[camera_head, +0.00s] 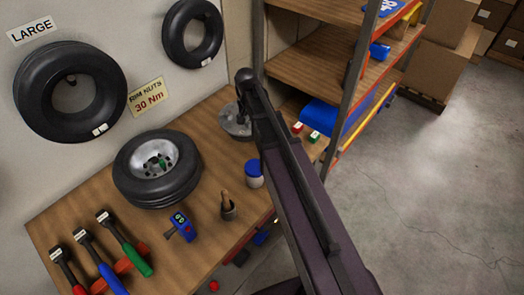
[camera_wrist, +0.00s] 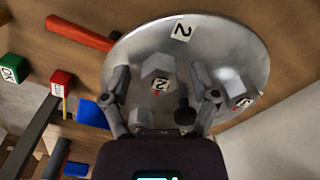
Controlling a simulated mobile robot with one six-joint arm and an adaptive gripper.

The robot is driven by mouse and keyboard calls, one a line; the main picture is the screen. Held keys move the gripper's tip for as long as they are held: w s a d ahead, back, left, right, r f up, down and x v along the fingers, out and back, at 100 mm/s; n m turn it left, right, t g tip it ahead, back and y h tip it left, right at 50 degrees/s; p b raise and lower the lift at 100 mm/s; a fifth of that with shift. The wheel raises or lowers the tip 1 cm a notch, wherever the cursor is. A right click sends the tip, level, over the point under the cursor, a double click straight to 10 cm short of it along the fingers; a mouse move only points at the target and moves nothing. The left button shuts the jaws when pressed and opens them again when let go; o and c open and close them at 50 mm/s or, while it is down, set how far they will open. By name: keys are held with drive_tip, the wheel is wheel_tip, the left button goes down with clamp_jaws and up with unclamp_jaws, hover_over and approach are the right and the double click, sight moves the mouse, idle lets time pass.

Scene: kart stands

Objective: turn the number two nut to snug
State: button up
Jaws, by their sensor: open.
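A round grey metal plate (camera_wrist: 215,45) with a "2" tag near its rim fills the middle of the wrist view. In the head view the plate (camera_head: 233,122) lies on the wooden bench, partly hidden by my arm. The number two hex nut (camera_wrist: 157,70) stands on the plate with a "2" label and a small red mark below it. My gripper (camera_wrist: 160,78) is open, with one finger on each side of this nut; I cannot tell whether either touches. A second hex nut (camera_wrist: 230,78) is right of the right finger, its label hard to read.
A dark stub (camera_wrist: 184,112) stands between the nuts. A red block (camera_wrist: 62,80), a green "OK" block (camera_wrist: 12,68) and a red handle (camera_wrist: 80,33) are left of the plate. A tyre (camera_head: 158,180), torque wrenches (camera_head: 125,245) and a blue-lidded jar (camera_head: 254,175) occupy the bench.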

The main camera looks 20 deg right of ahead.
drive_tip(key=n, duration=0.5)
drive_tip(key=shift+d, duration=0.1)
drive_tip(key=n, duration=0.4)
drive_tip(key=shift+d+n, duration=0.1)
drive_tip(key=shift+n, duration=0.2)
drive_tip(key=n, duration=0.5)
drive_tip(key=shift+w+d, duration=0.1)
drive_tip(key=n, duration=0.5)
drive_tip(key=shift+r+n, duration=0.25)
drive_tip(key=shift+n, duration=0.15)
wheel_tip(320, 180, up, 13)
drive_tip(key=p, duration=1.4)
drive_tip(key=s+f+m+b, duration=0.5)
drive_tip(key=s+m+b, duration=0.1)
drive_tip(key=s+m, duration=0.1)
drive_tip(key=s+f+m+b, duration=0.5)
drive_tip(key=s+m, duration=0.3)
drive_tip(key=s, duration=0.2)
drive_tip(key=shift+f+b, duration=0.4)
drive_tip(key=shift+f, duration=0.25)
drive_tip(key=shift+m, duration=0.3)
idle(0.6)
